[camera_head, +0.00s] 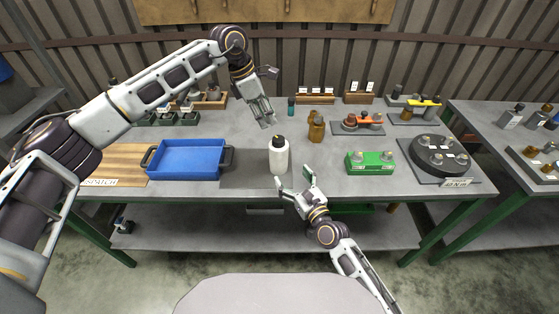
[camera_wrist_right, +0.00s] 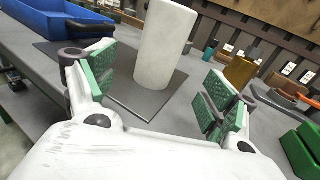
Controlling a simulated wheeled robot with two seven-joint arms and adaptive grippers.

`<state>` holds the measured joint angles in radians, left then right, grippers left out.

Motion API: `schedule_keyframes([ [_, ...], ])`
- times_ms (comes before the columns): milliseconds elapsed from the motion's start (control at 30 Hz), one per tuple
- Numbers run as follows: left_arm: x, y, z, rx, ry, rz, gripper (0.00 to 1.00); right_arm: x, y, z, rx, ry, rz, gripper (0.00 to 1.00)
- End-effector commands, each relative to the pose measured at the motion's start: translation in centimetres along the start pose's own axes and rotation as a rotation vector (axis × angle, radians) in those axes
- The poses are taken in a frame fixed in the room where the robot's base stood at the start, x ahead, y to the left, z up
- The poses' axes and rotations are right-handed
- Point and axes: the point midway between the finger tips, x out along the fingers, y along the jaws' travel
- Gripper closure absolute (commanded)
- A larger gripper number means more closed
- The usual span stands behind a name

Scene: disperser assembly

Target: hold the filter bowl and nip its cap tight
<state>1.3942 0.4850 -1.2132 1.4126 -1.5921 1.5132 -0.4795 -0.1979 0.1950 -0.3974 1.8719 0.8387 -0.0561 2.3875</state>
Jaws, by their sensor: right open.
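The filter bowl (camera_head: 279,158) appears to be the white, bottle-like body standing upright on the grey mat, with a dark cap (camera_head: 279,140) on top. My right gripper (camera_head: 296,180) is open and empty at the table's front edge, just short of the bowl. In the right wrist view, its green-padded fingers (camera_wrist_right: 160,100) stand apart with the bowl beyond and between them. My left gripper (camera_head: 266,118) hangs above and behind the cap, pointing down, apart from it; its finger gap is unclear.
A blue tray (camera_head: 186,158) stands left of the bowl and a green block (camera_head: 370,163) lies to the right. A brown bottle-like part (camera_head: 316,128) stands behind right. A round dark fixture (camera_head: 440,154) sits farther right. Labelled wooden stands line the back.

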Motion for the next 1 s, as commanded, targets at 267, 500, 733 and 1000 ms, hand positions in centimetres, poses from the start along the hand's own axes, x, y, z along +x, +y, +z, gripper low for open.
schedule_keyframes([
  [267, 0.0, 0.0, 0.0, 0.0, 0.0, 0.0, 0.64, 2.6, 0.0, 0.0, 0.0, 0.0, 0.0, 0.15],
  [500, 0.0, 0.0, 0.0, 0.0, 0.0, 0.0, 0.64, 4.7, 0.0, 0.1, -0.001, 0.0, 0.0, 0.15],
  [733, 0.0, 0.0, 0.0, 0.0, 0.0, 0.0, 0.64, 6.7, 0.0, 0.1, 0.0, 0.0, 0.0, 0.15],
  [1000, 0.0, 0.0, 0.0, 0.0, 0.0, 0.0, 0.64, 8.8, 0.0, 0.0, 0.0, 0.0, 0.001, 0.15],
])
